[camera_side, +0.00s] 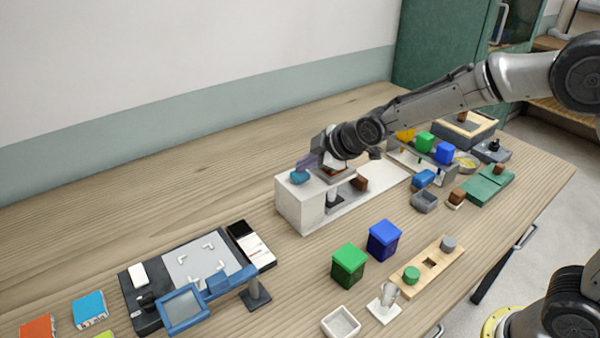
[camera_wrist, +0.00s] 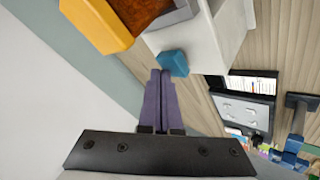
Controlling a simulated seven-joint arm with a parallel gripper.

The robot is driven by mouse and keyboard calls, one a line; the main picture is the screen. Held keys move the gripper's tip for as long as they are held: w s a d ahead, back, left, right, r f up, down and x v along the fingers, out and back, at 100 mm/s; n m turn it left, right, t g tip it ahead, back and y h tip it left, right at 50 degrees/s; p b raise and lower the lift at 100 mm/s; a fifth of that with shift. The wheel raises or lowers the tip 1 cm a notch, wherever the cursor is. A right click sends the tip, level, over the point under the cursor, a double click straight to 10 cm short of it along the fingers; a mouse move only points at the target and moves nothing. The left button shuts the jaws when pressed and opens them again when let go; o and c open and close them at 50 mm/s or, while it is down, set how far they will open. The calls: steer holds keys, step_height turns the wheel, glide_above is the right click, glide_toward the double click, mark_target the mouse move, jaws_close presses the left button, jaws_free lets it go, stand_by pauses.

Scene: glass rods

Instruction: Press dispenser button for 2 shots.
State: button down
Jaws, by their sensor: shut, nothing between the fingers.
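The dispenser (camera_side: 296,208) is a white box with a teal button (camera_side: 299,177) on its top at the left end. In the wrist view the teal button (camera_wrist: 173,62) lies right at my fingertips, against the white dispenser body (camera_wrist: 197,42). My gripper (camera_side: 304,163) is over the dispenser, its purple fingers shut and empty. In the wrist view the gripper (camera_wrist: 160,72) has its two fingers side by side, with the tips beside the button. I cannot tell whether they touch it. A hopper with brown contents (camera_wrist: 142,14) is next to the button.
Green (camera_side: 348,265) and blue (camera_side: 384,240) bins stand in front of the dispenser. A wooden peg board (camera_side: 432,262) lies to their right. A dark station with a blue-framed screen (camera_side: 184,308) is at the left. Coloured blocks (camera_side: 425,142) crowd the right. The table behind the dispenser is clear.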

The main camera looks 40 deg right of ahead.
mark_target(305, 175)
steer(key=shift+f, duration=0.7)
stand_by(0.6)
steer(key=shift+r, duration=1.25)
steer(key=shift+r, duration=2.5)
step_height(305, 175, up, 4)
steer(key=shift+f, duration=0.1)
stand_by(0.5)
